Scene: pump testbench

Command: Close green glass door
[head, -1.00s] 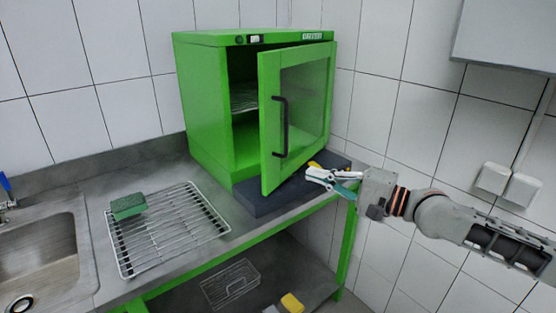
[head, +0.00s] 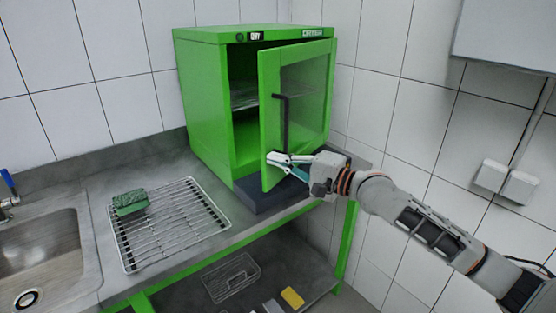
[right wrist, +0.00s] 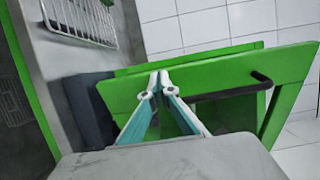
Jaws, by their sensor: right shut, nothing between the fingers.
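The green cabinet (head: 205,110) stands on the counter at the back. Its green glass door (head: 310,90) is hinged on the right and hangs partly open, with the dark inside and a wire shelf showing at the left. A black handle (head: 285,120) runs upright on the door's left part; it also shows in the right wrist view (right wrist: 235,90). My right gripper (head: 270,158) is shut and empty, in front of the door's lower part, below the handle. In the right wrist view its fingertips (right wrist: 157,76) meet before the green door frame. I cannot tell whether they touch it. My left gripper is not in view.
A dark slab (head: 262,195) lies under the door. A wire drying rack (head: 175,235) with a green sponge (head: 129,202) lies left of it, beside the sink (head: 40,260). A lower shelf holds a wire basket (head: 232,277) and a yellow block (head: 292,298).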

